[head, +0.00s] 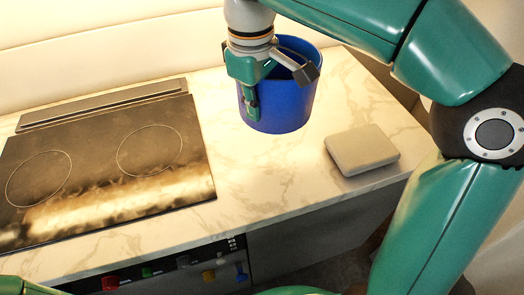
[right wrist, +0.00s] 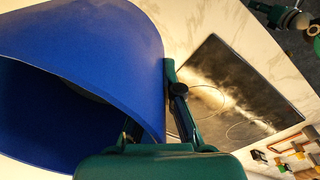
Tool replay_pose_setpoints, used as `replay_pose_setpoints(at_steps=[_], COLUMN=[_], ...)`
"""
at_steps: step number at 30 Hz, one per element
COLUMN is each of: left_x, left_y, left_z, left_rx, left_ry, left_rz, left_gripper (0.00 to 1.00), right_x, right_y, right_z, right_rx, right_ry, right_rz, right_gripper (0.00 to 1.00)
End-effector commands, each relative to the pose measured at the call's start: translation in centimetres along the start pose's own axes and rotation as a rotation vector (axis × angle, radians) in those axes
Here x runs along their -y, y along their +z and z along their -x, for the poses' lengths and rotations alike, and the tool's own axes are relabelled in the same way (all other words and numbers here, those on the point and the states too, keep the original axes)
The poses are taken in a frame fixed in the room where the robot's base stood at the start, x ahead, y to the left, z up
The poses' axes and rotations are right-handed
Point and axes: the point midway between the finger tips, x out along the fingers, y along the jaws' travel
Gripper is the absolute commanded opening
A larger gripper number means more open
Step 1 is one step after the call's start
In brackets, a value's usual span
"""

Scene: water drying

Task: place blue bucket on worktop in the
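The blue bucket (head: 283,105) is upright over the worktop (head: 250,180), right of the cooktop. Whether its base touches the marble surface I cannot tell. My right gripper (head: 275,88) is at its near-left rim, with one finger outside the wall and the other over the inside. In the right wrist view the bucket (right wrist: 110,45) fills the left side with its opening facing the camera, and its wall lies between the fingers of the gripper (right wrist: 155,110). The grip looks shut on the wall. My left gripper does not show.
A black cooktop (head: 100,165) with two rings covers the left of the worktop. A grey block (head: 361,149) lies to the right of the bucket. Coloured knobs (head: 110,283) line the front below the edge. Bare marble lies between the cooktop and the block.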

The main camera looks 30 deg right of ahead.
Motion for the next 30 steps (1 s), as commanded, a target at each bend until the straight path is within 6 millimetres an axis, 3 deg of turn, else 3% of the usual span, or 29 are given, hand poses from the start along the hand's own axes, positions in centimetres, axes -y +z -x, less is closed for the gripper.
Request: replay_pose_setpoints(at_steps=[3,10,19,25,30], left_x=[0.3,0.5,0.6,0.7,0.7], left_y=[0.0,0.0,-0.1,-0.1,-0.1], left_z=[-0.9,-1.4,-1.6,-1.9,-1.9], left_rx=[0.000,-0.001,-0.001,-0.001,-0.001], left_ry=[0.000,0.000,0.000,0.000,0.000], left_rz=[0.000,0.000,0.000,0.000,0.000], left_gripper=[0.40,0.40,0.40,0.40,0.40], right_x=[0.2,0.6,0.7,0.8,0.9], right_y=[0.1,-0.1,-0.3,-0.3,-0.3], right_z=[-3.7,-8.9,-11.5,-14.3,-15.0], right_rx=[0.005,0.003,0.001,0.002,0.000], right_ry=[-0.001,-0.001,0.000,0.000,0.000], right_rz=[0.000,0.006,0.008,0.009,0.009], right_gripper=[0.00,0.00,0.00,0.00,0.00])
